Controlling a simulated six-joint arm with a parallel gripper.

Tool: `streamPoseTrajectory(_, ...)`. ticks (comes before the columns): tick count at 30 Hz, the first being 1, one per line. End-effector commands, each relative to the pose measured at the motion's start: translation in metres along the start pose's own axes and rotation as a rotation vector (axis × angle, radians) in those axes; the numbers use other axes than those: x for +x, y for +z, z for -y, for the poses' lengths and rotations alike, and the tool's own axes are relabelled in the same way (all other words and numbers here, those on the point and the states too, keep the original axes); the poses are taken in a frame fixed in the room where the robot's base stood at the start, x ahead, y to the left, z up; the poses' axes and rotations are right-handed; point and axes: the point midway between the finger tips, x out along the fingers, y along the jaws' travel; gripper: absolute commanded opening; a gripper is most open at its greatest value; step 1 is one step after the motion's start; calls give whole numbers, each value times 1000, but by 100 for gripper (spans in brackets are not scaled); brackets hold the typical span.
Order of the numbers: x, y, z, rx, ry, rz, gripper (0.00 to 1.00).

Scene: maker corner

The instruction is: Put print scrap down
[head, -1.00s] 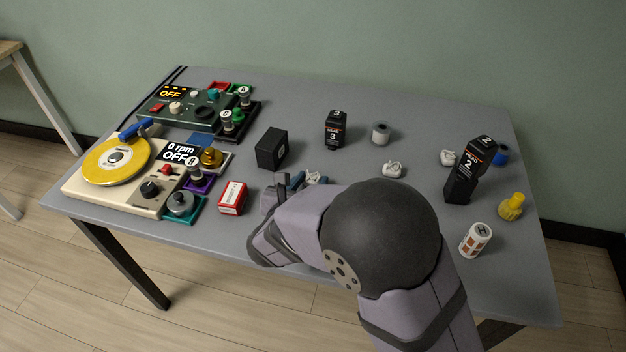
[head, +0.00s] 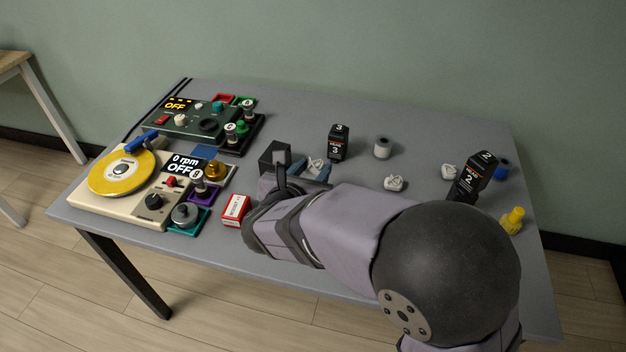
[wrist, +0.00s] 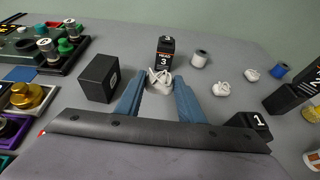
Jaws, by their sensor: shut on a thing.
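The print scrap (wrist: 160,79) is a small, white, tangled piece. It sits between the blue fingertips of my gripper (wrist: 159,84), which is shut on it. In the head view the same scrap (head: 314,166) shows between the fingers of my gripper (head: 312,171), to the right of a black box. I cannot tell whether the scrap touches the table. Two similar white scraps lie apart on the table, one (head: 395,183) in the middle right and one (head: 449,172) farther right.
The black box (wrist: 99,78) stands left of my fingers. A black cartridge marked 3 (wrist: 166,50) stands beyond the scrap, with a grey spool (wrist: 201,59) beside it. A black piece marked 1 (wrist: 250,124) is close on the right. Grey table (head: 420,135) is bare between items.

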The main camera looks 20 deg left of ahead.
Motion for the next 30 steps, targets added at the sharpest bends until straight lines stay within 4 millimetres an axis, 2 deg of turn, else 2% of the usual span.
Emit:
streamPoseTrajectory(3,-4,11,0,2,1,1,14)
streamPoseTrajectory(13,-9,20,-1,-3,2,-1,14)
streamPoseTrajectory(19,-8,11,-2,-10,5,-4,14)
streamPoseTrajectory(23,-2,18,-19,-6,7,-2,14)
streamPoseTrajectory(30,13,43,-69,5,-7,1,14)
